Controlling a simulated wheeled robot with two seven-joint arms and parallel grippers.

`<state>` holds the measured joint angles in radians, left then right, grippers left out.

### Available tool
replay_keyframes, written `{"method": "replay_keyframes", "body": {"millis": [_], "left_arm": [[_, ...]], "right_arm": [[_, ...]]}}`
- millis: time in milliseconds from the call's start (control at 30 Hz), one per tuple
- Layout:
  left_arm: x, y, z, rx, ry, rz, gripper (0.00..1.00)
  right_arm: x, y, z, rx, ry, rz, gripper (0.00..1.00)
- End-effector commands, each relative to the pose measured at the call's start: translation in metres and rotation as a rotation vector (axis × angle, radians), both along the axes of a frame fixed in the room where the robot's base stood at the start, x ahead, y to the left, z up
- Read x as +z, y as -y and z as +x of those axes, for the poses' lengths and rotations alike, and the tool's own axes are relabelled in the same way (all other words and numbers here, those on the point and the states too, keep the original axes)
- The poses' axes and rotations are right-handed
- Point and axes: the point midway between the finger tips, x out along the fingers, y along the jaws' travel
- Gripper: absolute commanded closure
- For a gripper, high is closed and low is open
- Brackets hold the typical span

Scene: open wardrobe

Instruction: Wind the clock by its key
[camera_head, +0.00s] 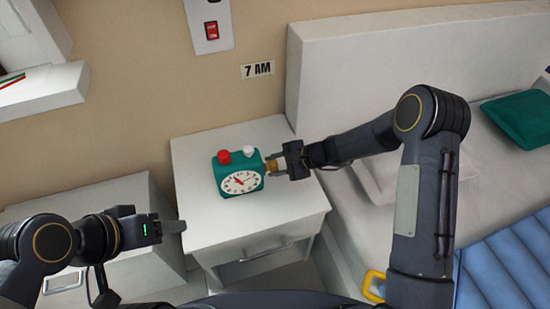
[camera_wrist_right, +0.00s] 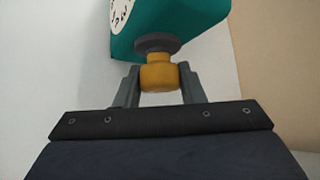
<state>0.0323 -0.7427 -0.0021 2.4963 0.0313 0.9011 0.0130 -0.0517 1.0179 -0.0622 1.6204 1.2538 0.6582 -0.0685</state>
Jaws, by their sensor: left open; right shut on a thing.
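The clock (camera_head: 238,172) is a teal box with a white dial, a red button and a white button on top. It stands on the white nightstand, its dial turned to the front. The yellow key (camera_head: 271,166) sticks out of its right side. My right gripper (camera_head: 276,164) is shut on the key. In the right wrist view the key (camera_wrist_right: 159,74) sits between both fingers, with a dark collar joining it to the clock (camera_wrist_right: 200,25). My left gripper (camera_head: 172,227) is open and empty, in front of and left of the nightstand, apart from the clock.
The nightstand (camera_head: 195,150) has bare top around the clock and a drawer with a handle below. A bed with a white headboard (camera_head: 340,70), a green pillow (camera_head: 523,118) and a blue cover (camera_head: 515,265) stands right. A red switch (camera_head: 211,30) and a "7 AM" sign (camera_head: 258,69) are on the wall.

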Motion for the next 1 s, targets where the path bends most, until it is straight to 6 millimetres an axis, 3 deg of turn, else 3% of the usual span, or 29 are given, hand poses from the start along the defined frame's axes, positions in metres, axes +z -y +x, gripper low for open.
{"method": "replay_keyframes", "body": {"millis": [500,533,700,1000], "left_arm": [[0.0059,0.0001,-0.0001,0.0,0.0,0.0,0.43],[0.0059,0.0001,-0.0001,0.0,0.0,0.0,0.43],[0.0059,0.0001,-0.0001,0.0,0.0,0.0,0.43],[0.0063,0.0,0.0,0.0,0.0,0.0,0.43]], "right_arm": [[0.0,-0.0002,0.0002,0.001,-0.026,-0.005,0.87],[0.0,-0.0002,0.0002,0.001,-0.026,-0.005,0.63],[0.0,-0.0002,0.0002,0.001,-0.024,-0.005,0.43],[0.0017,0.0018,0.0001,-0.001,-0.024,-0.005,0.43]]}}
